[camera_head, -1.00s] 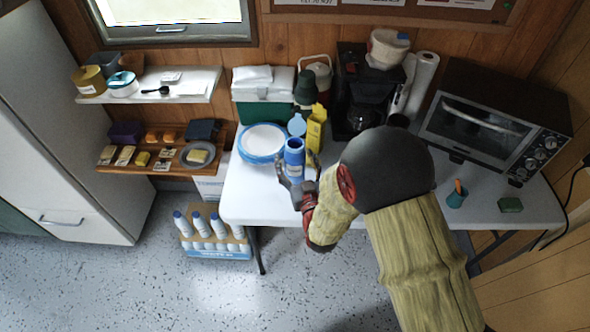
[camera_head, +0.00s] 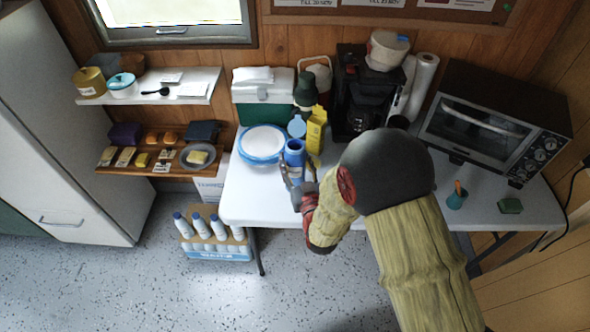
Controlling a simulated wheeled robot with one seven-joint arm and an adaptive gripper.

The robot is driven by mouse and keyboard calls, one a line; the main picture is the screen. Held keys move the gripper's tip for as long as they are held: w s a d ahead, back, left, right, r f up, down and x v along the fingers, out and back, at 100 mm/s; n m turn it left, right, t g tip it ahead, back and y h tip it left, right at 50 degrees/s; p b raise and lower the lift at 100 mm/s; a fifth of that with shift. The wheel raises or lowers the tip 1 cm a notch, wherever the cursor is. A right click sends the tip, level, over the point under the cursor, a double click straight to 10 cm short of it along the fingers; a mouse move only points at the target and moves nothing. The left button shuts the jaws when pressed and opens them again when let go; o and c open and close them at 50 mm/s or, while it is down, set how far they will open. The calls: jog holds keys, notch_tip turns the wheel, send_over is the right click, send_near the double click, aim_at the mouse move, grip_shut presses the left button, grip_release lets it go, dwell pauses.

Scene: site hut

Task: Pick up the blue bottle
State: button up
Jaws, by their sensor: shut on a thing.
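The blue bottle (camera_head: 294,154) stands upright near the front edge of the white table (camera_head: 240,200), with a pale label on its side. My gripper (camera_head: 296,184) reaches it from the front right and is shut on its lower part. The fingers and wrist hide the bottle's base, so I cannot tell whether it touches the table. A light blue round lid or cup (camera_head: 297,126) shows just behind the bottle.
White plates with a blue rim (camera_head: 262,143) sit close left of the bottle. A yellow carton (camera_head: 316,130) stands close behind right. A green-and-white cooler (camera_head: 263,98), a coffee maker (camera_head: 362,100) and a toaster oven (camera_head: 492,125) line the back.

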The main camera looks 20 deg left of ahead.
jog(key=c, duration=0.3)
jog(key=shift+r, duration=0.1)
